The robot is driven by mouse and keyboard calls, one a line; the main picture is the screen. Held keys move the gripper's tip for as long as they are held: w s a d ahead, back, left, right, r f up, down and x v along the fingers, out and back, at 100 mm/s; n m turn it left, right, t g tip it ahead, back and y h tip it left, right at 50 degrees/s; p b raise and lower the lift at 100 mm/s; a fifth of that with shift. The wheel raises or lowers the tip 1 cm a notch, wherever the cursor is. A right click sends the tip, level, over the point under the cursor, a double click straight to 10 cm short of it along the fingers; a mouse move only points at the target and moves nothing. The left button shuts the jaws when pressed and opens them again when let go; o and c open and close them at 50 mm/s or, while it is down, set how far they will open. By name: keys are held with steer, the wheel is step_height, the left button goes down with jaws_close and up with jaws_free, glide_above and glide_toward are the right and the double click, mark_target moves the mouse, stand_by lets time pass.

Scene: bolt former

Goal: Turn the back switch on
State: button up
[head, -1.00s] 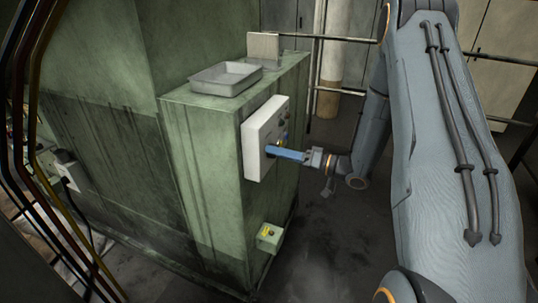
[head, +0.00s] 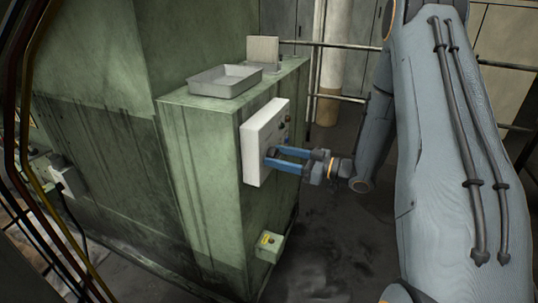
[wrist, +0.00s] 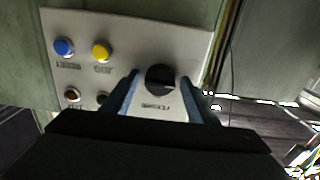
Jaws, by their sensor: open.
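A white control panel (head: 258,140) is fixed to the side of a green cabinet. It fills much of the wrist view (wrist: 180,35). A black rotary switch (wrist: 160,77) sits on it, with a printed label below that I cannot read clearly. My gripper (head: 272,157) is at the panel face with its two blue fingers apart. In the wrist view my gripper (wrist: 160,86) has one finger on each side of the switch. I cannot tell whether they touch it. In the head view the switch is not distinguishable near the fingers.
The panel also has a blue button (wrist: 63,47), a yellow button (wrist: 101,51) and two darker round controls. A metal tray (head: 225,80) lies on the cabinet top (head: 280,75). Floor to the right is clear.

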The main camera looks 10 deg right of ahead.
steer(key=c, duration=1.3)
steer(key=m+p, duration=0.3)
steer(key=m, duration=0.1)
steer(key=shift+r, duration=0.1)
steer(key=shift+c, duration=0.2)
steer(key=m+p, duration=0.2)
steer(key=m, duration=0.2)
steer(key=shift+s+m, duration=0.1)
steer(key=shift+m, duration=0.2)
steer(key=shift+m+p, duration=0.55)
steer(key=shift+m, duration=0.65)
steer(key=o, duration=1.3)
steer(key=shift+o, duration=0.2)
steer(key=p+v, duration=0.1)
steer(key=v, duration=0.7)
steer(key=shift+p, duration=0.3)
